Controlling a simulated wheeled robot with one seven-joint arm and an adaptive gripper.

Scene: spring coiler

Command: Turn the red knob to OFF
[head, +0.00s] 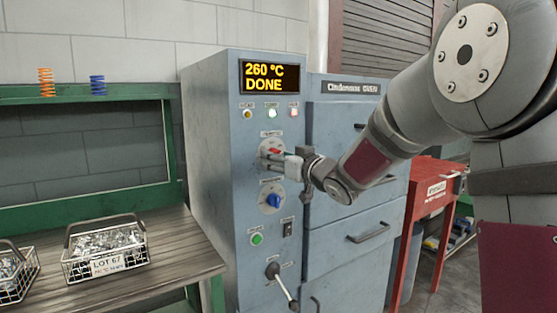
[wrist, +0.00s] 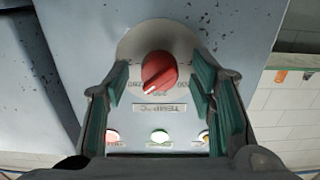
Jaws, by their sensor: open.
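The red knob (head: 274,151) sits on a round dial plate on the front of the blue-grey oven cabinet, under the lamps. In the wrist view the red knob (wrist: 160,71) lies between my finger pads, with a gap on each side. Its white pointer mark aims to the lower left, near a number on the plate. The wrist picture shows the panel upside down. My gripper (head: 284,160) is open at the panel and partly hides the knob and dial in the head view. Its two green-padded fingers (wrist: 162,78) show in the wrist view. No OFF mark is readable.
The display (head: 269,77) reads "260 °C DONE". A blue knob (head: 272,199), green button (head: 257,239) and lever (head: 282,285) are below. A wire basket of metal parts (head: 72,263) stands on the bench at left. A red stand (head: 433,190) is at right.

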